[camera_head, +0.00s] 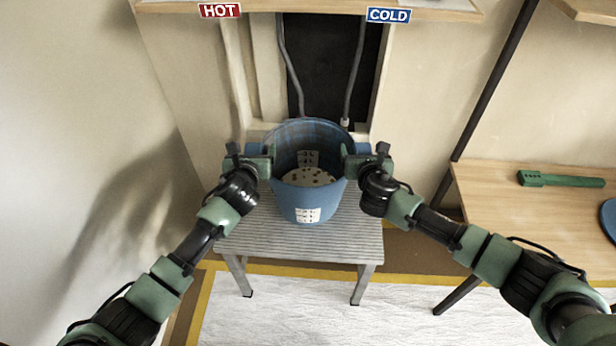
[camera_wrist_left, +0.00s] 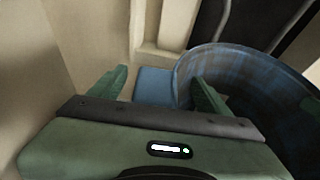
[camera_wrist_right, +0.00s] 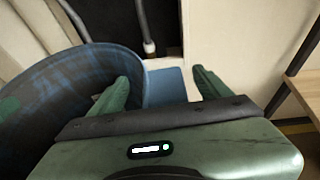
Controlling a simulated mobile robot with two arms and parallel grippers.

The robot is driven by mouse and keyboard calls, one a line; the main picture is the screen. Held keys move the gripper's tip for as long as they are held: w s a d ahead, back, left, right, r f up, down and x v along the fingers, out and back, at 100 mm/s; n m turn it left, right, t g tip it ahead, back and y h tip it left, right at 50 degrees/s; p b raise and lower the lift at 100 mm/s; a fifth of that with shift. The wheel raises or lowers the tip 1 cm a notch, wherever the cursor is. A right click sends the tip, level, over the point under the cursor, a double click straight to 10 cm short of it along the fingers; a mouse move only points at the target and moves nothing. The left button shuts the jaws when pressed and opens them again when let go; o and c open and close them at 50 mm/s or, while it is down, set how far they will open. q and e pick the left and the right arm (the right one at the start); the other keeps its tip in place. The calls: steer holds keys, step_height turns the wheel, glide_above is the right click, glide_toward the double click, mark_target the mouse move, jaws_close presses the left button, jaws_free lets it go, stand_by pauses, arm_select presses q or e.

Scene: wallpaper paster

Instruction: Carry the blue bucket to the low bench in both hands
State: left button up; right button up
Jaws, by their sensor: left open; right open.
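The blue bucket (camera_head: 310,208) stands upright on the grey slatted low bench (camera_head: 300,240). It has a white label on its front and a pale bottom with dark spots inside. My left gripper (camera_head: 266,158) is open at its left side; in the left wrist view the fingers (camera_wrist_left: 160,88) are on either side of a blue side handle (camera_wrist_left: 154,86). My right gripper (camera_head: 350,158) is open at its right side; in the right wrist view the fingers (camera_wrist_right: 160,88) are on either side of the other blue handle (camera_wrist_right: 166,86). I cannot tell whether the fingers touch the handles.
A shelf with HOT (camera_head: 220,10) and COLD (camera_head: 388,15) signs is above, with two pipes running down behind the bucket. A wooden table (camera_head: 500,210) on the right holds a green tool (camera_head: 560,180) and a blue item (camera_head: 608,215). A pale floor sheet (camera_head: 290,315) lies in front.

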arm_select(q)
jaws_close()
arm_select(e)
jaws_close()
